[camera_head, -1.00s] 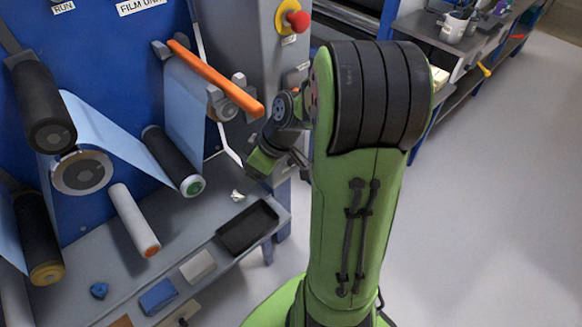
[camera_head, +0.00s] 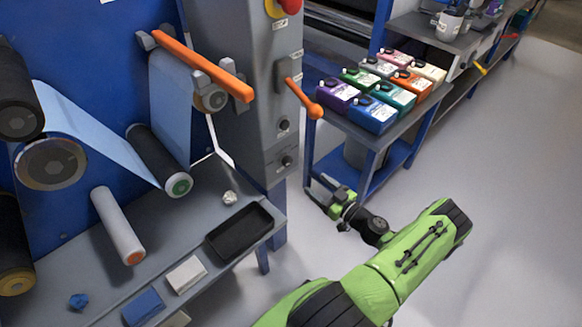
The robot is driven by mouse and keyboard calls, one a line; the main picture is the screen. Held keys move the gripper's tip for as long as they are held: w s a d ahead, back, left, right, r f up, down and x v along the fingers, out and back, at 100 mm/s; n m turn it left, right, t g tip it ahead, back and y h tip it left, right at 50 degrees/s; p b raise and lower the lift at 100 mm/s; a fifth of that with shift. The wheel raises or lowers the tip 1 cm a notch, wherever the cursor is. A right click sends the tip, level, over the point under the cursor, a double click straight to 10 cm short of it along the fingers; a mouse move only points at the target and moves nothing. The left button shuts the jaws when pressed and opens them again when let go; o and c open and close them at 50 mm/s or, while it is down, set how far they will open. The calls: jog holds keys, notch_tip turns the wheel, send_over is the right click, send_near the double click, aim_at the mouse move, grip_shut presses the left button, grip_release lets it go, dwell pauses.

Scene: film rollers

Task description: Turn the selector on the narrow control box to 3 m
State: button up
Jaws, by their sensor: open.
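The narrow control box (camera_head: 262,95) is a tall grey cabinet beside the blue film unit in the head view. Its right face carries an orange lever (camera_head: 303,98), an upper dark knob (camera_head: 283,124) and a lower dark knob (camera_head: 286,160). Markings around the knobs are too small to read, so I cannot tell which is the selector or where it points. My gripper (camera_head: 317,185) is open and empty, low and to the right of the box, apart from it.
A red emergency stop (camera_head: 290,5) sits high on the box. A side table (camera_head: 385,145) with several coloured boxes stands behind my gripper. The film unit's grey shelf (camera_head: 165,225) holds a black tray (camera_head: 240,232). Open floor lies to the right.

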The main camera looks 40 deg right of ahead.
aim_at(290, 165)
jog(key=w, duration=0.4)
jog(key=w+b, duration=0.1)
jog(key=w, duration=0.3)
jog(key=w+b, duration=0.1)
jog(key=w, duration=0.3)
jog(key=shift+w+a, duration=0.25)
jog(key=shift+w, duration=0.15)
jog(key=c, duration=1.1)
jog(key=shift+o, duration=0.2)
